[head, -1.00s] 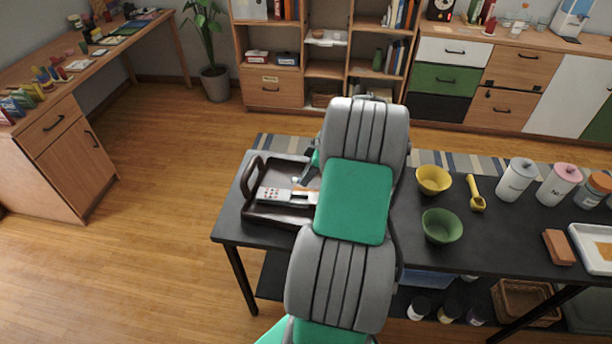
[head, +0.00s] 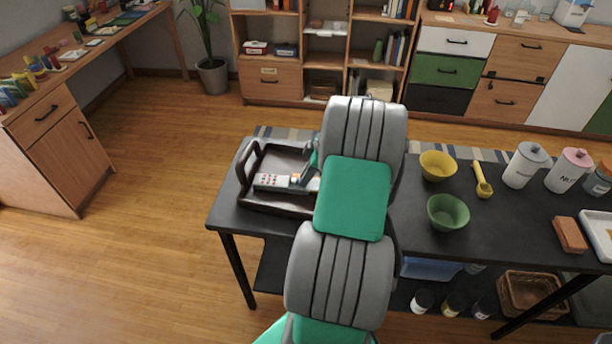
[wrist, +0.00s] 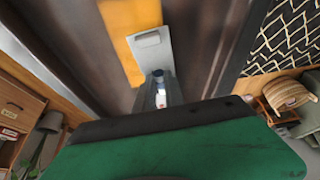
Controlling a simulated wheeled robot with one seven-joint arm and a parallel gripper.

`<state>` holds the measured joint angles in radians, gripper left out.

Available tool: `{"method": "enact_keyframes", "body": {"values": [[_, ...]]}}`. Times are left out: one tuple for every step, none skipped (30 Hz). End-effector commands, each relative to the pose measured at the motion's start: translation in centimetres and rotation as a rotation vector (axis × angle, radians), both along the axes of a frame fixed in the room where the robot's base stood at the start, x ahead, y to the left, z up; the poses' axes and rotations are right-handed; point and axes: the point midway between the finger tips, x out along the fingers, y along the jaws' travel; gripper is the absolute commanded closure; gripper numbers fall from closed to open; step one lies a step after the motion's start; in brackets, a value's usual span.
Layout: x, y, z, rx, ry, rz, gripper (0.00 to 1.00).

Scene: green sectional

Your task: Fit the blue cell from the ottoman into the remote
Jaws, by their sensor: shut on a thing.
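The remote (head: 268,182), pale with red buttons, lies in a dark brown tray (head: 246,198) at the left end of the black table in the head view. My gripper (head: 306,176) is over the tray at the remote's right end, partly hidden by my arm. In the wrist view, my gripper (wrist: 160,88) is shut on a small cell (wrist: 158,75) with a dark blue end. A grey piece, probably part of the remote (wrist: 153,50), lies just ahead of the cell, by an orange patch. I cannot tell whether cell and remote touch. I cannot identify the ottoman.
The black table (head: 410,210) also holds a yellow bowl (head: 438,165), a green bowl (head: 448,212), a yellow scoop (head: 482,180) and canisters (head: 524,165) to the right. The tray has raised walls and a handle. Wooden floor (head: 150,240) is open at left.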

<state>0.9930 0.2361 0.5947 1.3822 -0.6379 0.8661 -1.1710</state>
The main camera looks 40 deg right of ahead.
Motion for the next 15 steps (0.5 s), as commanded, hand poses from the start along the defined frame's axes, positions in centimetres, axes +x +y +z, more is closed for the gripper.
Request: {"method": "enact_keyframes", "body": {"values": [[0.01,0.0,-0.26,0.0,0.0,0.0,1.0],[0.01,0.0,-0.27,0.0,0.0,0.0,1.0],[0.01,0.0,-0.27,0.0,0.0,0.0,1.0],[0.0,0.0,-0.26,0.0,0.0,0.0,1.0],[0.0,0.0,-0.25,0.0,0.0,0.0,1.0],[0.0,0.0,-0.23,0.0,0.0,0.0,1.0],[0.0,0.0,-0.23,0.0,0.0,0.0,1.0],[0.0,0.0,-0.23,0.0,0.0,0.0,1.0],[0.0,0.01,-0.24,0.0,0.0,-0.001,1.0],[0.0,0.01,-0.24,0.0,0.0,-0.001,0.84],[0.0,0.01,-0.24,0.0,0.0,-0.001,0.81],[-0.01,0.0,-0.24,0.0,0.0,-0.001,0.78],[-0.01,0.0,-0.24,0.0,0.0,-0.001,0.76],[-0.01,0.01,-0.25,0.0,0.0,-0.001,0.73],[-0.01,0.01,-0.25,0.001,0.001,-0.001,0.7]]}}
